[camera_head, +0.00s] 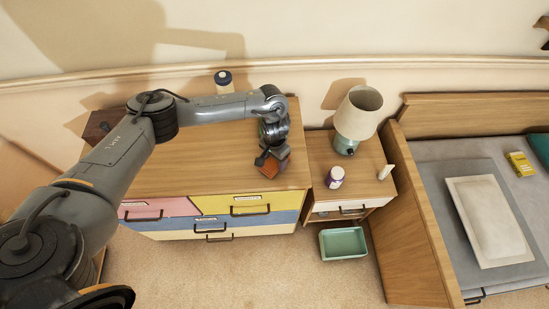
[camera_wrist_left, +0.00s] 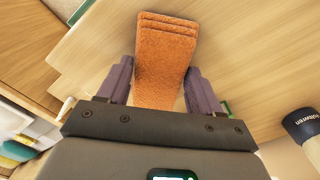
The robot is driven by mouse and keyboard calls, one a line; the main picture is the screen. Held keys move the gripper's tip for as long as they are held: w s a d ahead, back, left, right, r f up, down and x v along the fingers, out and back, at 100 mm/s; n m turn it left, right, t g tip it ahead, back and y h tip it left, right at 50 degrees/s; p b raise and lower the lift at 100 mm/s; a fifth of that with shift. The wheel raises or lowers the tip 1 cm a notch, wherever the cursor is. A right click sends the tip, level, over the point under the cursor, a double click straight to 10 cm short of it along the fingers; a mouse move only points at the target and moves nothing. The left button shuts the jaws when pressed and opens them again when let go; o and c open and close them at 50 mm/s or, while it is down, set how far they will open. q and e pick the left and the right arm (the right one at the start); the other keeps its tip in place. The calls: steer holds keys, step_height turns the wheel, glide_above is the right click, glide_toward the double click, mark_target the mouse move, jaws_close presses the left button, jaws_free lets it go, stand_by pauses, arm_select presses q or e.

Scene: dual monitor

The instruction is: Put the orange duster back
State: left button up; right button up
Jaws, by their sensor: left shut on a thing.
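The orange duster (camera_wrist_left: 165,50) shows in the left wrist view as a fuzzy, flat piece with ridges at its far end. My left gripper (camera_wrist_left: 160,85) is shut on it, with one dark purple finger on each side. In the head view the left gripper (camera_head: 272,157) is over the right part of the wooden dresser's top (camera_head: 205,160), and the reddish-orange duster (camera_head: 270,168) shows at its fingers. I cannot tell whether the duster touches the dresser top. My right gripper is not in view.
The nightstand holds a lamp (camera_head: 358,115), a purple-and-white bottle (camera_head: 335,177) and a small white object (camera_head: 384,172). A green bin (camera_head: 343,244) is on the floor.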

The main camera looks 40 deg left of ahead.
arm_select(q)
steer(key=shift+f, duration=0.1)
steer(key=o, duration=1)
